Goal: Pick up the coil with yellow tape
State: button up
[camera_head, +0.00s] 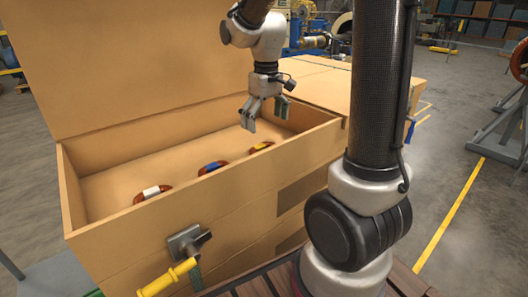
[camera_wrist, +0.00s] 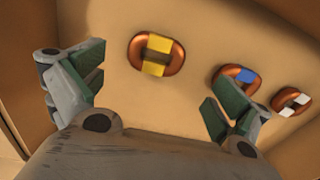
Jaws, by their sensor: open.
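The coil with yellow tape (camera_wrist: 156,54) is a copper-coloured ring lying on the floor of the wooden box, with yellow tape on two sides. In the head view this coil (camera_head: 262,146) is the rightmost of three, partly hidden by the box's front wall. My gripper (camera_head: 265,110) is open and empty, above the box's right part. In the wrist view my gripper (camera_wrist: 155,90) has its fingers spread wide, with the yellow-taped coil beyond and between them, apart from both.
A blue-taped coil (camera_wrist: 238,78) and a white-taped coil (camera_wrist: 291,102) lie in the same box. In the head view they are the blue-taped coil (camera_head: 212,167) and white-taped coil (camera_head: 153,193). The box (camera_head: 225,183) has high walls and a raised lid (camera_head: 120,55).

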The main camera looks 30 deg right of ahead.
aim_at(264, 145)
jog(key=f, duration=0.5)
jog(key=w+f, duration=0.1)
jog(key=f, duration=0.2)
jog(key=shift+d+f, duration=0.1)
jog(key=shift+f, duration=0.25)
jog(key=c, duration=1.1)
